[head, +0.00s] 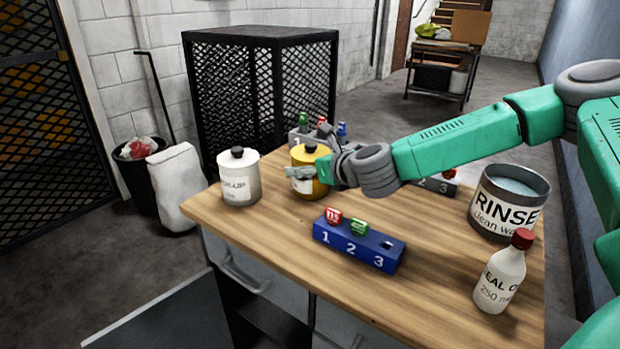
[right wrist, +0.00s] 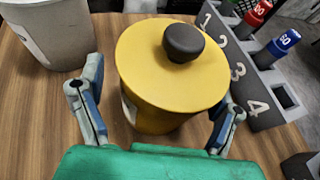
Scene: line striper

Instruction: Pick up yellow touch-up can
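The yellow touch-up can (head: 312,171) stands upright on the wooden table, with a yellow lid and a dark knob on top. My right gripper (head: 318,173) is at the can, coming in from the right in the head view. In the right wrist view the yellow can (right wrist: 166,75) sits between the two spread fingers of my right gripper (right wrist: 158,100), one on each side. A gap shows beside the left finger, and the right finger is close to the can's side, contact unclear. My left gripper is not in view.
A white can (head: 239,177) stands left of the yellow can. A blue numbered block (head: 358,243) holding nozzles is in front. A grey numbered rack (right wrist: 256,85) is behind. A rinse bucket (head: 508,202) and a white bottle (head: 500,279) stand at the right.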

